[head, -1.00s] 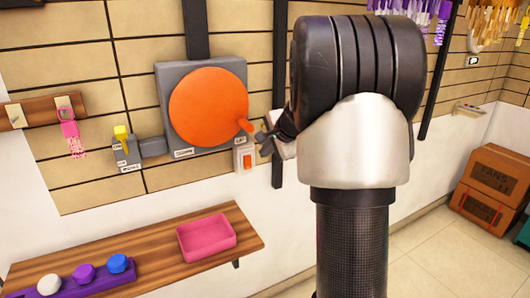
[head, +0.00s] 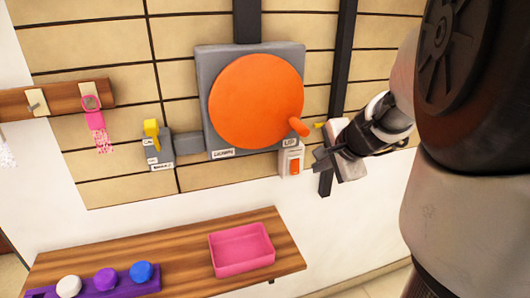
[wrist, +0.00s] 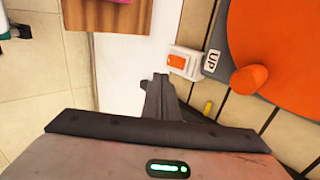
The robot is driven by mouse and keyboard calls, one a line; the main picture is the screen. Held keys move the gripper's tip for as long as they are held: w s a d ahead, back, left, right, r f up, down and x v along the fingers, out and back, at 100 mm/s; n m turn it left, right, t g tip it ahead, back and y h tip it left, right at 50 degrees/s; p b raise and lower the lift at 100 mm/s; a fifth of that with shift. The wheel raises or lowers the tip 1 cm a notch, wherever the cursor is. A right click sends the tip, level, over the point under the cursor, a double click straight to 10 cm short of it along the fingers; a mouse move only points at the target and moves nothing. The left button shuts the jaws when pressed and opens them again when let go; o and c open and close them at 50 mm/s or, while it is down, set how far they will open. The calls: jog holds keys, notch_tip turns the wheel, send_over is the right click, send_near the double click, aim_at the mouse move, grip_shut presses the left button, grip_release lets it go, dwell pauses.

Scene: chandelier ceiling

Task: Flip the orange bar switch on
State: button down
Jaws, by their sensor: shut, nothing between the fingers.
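A small orange bar switch (head: 294,166) sits in a white wall plate (head: 285,171), below and right of a large orange disc (head: 256,100). It also shows in the wrist view (wrist: 177,61), beside a label reading "UP" (wrist: 212,61). My gripper (head: 320,158) is just right of the plate in the head view, with its dark fingers pointing toward it. In the wrist view its fingers (wrist: 158,84) are together and empty, close to the plate. A small gap seems to separate them from it; contact cannot be told.
The disc's orange knob (head: 299,126) sticks out just above the switch. A yellow lever (head: 151,130) is on a grey box to the left. Below, a wooden shelf (head: 190,240) carries a pink tray (head: 242,249) and a purple strip with round buttons (head: 125,288).

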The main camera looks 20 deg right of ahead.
send_near(295, 168)
jog(key=x, duration=0.4)
jog(key=s+f+x, duration=0.1)
jog(key=x, duration=0.1)
jog(key=shift+w+f, duration=0.15)
jog(key=shift+w, duration=0.05)
jog(key=shift+b, duration=0.3)
jog(key=shift+w+f+b, duration=0.25)
jog(key=shift+f+b, duration=0.1)
jog(key=shift+r+p, duration=0.8)
jog(key=shift+r, duration=0.25)
